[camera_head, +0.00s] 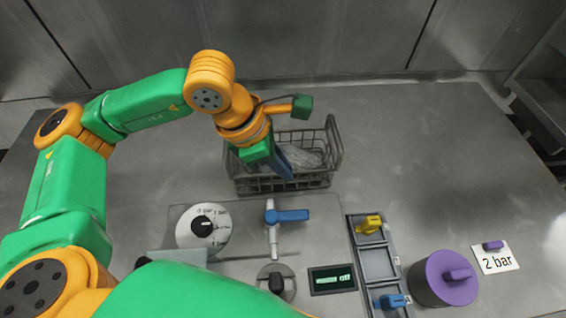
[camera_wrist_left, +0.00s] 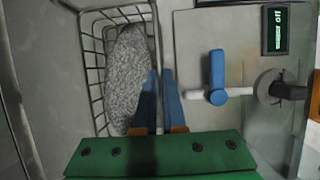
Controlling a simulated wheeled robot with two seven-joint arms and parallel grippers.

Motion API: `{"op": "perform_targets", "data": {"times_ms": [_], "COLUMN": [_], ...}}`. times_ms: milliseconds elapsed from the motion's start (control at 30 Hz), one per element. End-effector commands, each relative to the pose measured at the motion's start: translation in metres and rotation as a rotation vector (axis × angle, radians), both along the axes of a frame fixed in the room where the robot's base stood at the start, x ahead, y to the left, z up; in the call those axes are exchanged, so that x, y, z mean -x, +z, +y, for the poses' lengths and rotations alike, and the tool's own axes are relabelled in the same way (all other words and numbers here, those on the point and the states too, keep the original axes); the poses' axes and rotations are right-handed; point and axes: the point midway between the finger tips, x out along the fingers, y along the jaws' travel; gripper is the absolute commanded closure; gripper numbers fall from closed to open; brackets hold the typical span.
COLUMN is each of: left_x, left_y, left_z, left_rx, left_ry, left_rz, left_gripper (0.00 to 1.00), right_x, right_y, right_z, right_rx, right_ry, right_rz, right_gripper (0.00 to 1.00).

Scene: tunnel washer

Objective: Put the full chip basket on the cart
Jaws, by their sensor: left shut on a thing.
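The chip basket (camera_head: 331,165) is a dark wire basket on the grey metal worktop, behind the control panel. It holds a grey speckled mass of chips (camera_head: 305,157), which also shows in the left wrist view (camera_wrist_left: 127,75). My left gripper (camera_head: 288,170) reaches down at the basket's panel-side wall. In the left wrist view its blue fingers (camera_wrist_left: 159,88) are closed on that wall, beside the chips. The fingers hide part of the wall. My right gripper is not in view. I see no cart that I can make out.
The panel has a pressure dial (camera_head: 203,226), a blue-handled valve (camera_head: 286,216), a black knob (camera_head: 276,282) and a small display (camera_head: 332,280). A tray (camera_head: 377,264) holds yellow and blue pieces. A purple-topped cylinder (camera_head: 447,279) and a "2 bar" card (camera_head: 495,258) stand right. The worktop right of the basket is clear.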

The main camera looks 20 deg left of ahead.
Motion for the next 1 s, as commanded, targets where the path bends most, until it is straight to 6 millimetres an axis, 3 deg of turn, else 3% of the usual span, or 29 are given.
{"op": "perform_targets", "data": {"times_ms": [200,300,333,600,733,1000], "left_x": [0.0,0.0,0.0,0.0,0.0,0.014], "left_y": [-0.003,-0.002,-0.002,-0.001,0.009,0.078], "left_z": [0.0,0.0,0.0,0.0,0.003,0.028], "left_rx": [0.001,0.0,0.0,0.0,0.001,0.002], "left_ry": [-0.001,0.0,0.0,0.0,0.002,0.002], "left_rz": [-0.002,0.0,0.0,0.0,-0.003,-0.006], "left_gripper": [1.0,0.69,0.63,0.63,0.63,0.63], "right_x": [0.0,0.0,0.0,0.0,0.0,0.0], "right_y": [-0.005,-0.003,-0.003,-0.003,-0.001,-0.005], "right_z": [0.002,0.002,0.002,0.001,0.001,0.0], "right_rx": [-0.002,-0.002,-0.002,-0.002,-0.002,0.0], "right_ry": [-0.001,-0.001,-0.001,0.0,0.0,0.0], "right_rz": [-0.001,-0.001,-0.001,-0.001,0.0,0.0], "right_gripper": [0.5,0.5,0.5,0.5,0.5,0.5]}}
